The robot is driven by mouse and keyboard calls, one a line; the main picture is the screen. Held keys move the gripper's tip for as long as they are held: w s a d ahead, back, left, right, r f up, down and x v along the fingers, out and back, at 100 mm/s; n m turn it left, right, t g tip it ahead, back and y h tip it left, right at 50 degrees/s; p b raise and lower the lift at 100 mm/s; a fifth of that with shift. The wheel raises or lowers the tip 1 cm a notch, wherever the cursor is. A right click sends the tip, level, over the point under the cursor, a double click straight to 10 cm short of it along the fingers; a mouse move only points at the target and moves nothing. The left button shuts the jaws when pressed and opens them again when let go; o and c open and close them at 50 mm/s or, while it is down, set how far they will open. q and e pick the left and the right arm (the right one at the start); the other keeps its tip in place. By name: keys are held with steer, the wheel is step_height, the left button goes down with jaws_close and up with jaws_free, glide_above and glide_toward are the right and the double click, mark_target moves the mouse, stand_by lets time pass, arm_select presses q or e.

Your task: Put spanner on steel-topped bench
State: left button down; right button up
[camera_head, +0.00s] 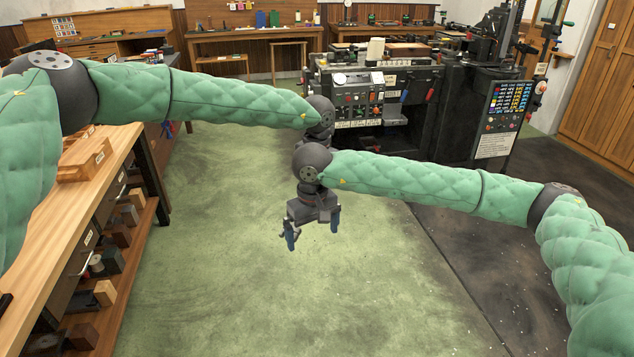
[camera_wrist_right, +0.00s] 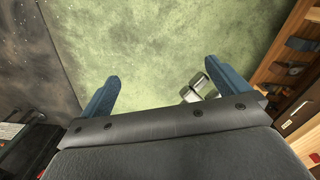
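My right gripper (camera_head: 313,226) hangs over the green floor near the middle of the head view, fingers pointing down. Its two blue fingers are wide apart with nothing between them; the right wrist view also shows this open gripper (camera_wrist_right: 163,84). My left arm reaches in from the left to a dark wrist joint behind my right wrist; its gripper is hidden. I cannot make out a spanner in either view. No bench top can be clearly told as steel. A small shiny metal object (camera_wrist_right: 196,86) shows beside the right finger in the wrist view; I cannot tell what it is.
A wood-topped bench (camera_head: 62,222) with a loaded lower shelf runs along the left. A dark casting machine (camera_head: 455,105) stands at the back right. Wooden benches (camera_head: 255,33) line the back wall. The green floor (camera_head: 260,290) in front is clear.

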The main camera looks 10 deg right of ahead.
steer(key=d+f+m, duration=0.1)
steer(key=d, duration=0.1)
steer(key=d+m, duration=0.1)
steer(key=d, duration=0.1)
steer(key=d+f+m, duration=0.1)
steer(key=d, duration=0.1)
steer(key=shift+w+d+f, duration=0.15)
steer(key=shift+w+f, duration=0.15)
steer(key=shift+w, duration=0.1)
steer(key=shift+d, duration=0.1)
steer(key=c, duration=0.5)
steer(key=shift+s+f, duration=0.1)
steer(key=shift+f, duration=0.05)
steer(key=shift+s+a, duration=0.1)
steer(key=shift+a, duration=0.1)
